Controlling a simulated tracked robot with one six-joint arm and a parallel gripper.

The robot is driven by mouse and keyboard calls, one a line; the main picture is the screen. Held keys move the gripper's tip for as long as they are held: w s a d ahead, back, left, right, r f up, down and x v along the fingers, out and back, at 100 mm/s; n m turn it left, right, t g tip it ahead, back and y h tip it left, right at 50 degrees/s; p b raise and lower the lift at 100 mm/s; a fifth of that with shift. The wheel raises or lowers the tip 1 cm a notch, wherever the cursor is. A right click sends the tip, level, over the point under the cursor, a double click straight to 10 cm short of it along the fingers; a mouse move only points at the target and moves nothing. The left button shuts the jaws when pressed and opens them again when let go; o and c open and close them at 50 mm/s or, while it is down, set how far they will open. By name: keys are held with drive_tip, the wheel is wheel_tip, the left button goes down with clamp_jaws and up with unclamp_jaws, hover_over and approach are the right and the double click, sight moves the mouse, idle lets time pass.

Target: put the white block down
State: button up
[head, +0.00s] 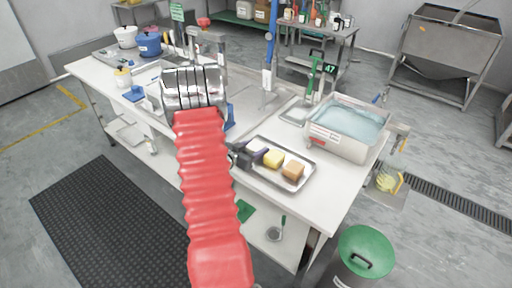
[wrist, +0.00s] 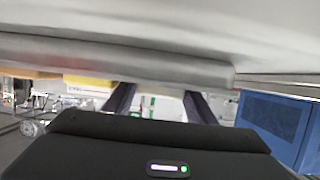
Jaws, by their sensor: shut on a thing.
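The white block (head: 257,145) shows at the left end of the metal tray (head: 309,162) in the head view, partly hidden by my dark gripper (head: 253,154). My gripper is shut on it. In the tray, the yellow block (head: 273,158) and the orange-brown block (head: 294,170) stand in a row to its right. In the wrist view the two fingers of my gripper (wrist: 157,94) reach up towards a grey surface, and the yellow block (wrist: 88,80) is left of them. Whether the white block touches the tray floor I cannot tell.
A sink and drying board lie further left. The table front right of the tray (head: 325,200) is bare. A green-lidded bin (head: 366,252) stands on the floor.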

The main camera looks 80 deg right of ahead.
drive_tip(key=shift+f, duration=0.1)
drive_tip(key=o, duration=1)
drive_tip(key=shift+c, duration=0.2)
drive_tip(key=shift+a, duration=0.1)
drive_tip(key=v, duration=1.2)
drive_tip(key=shift+w, duration=0.15)
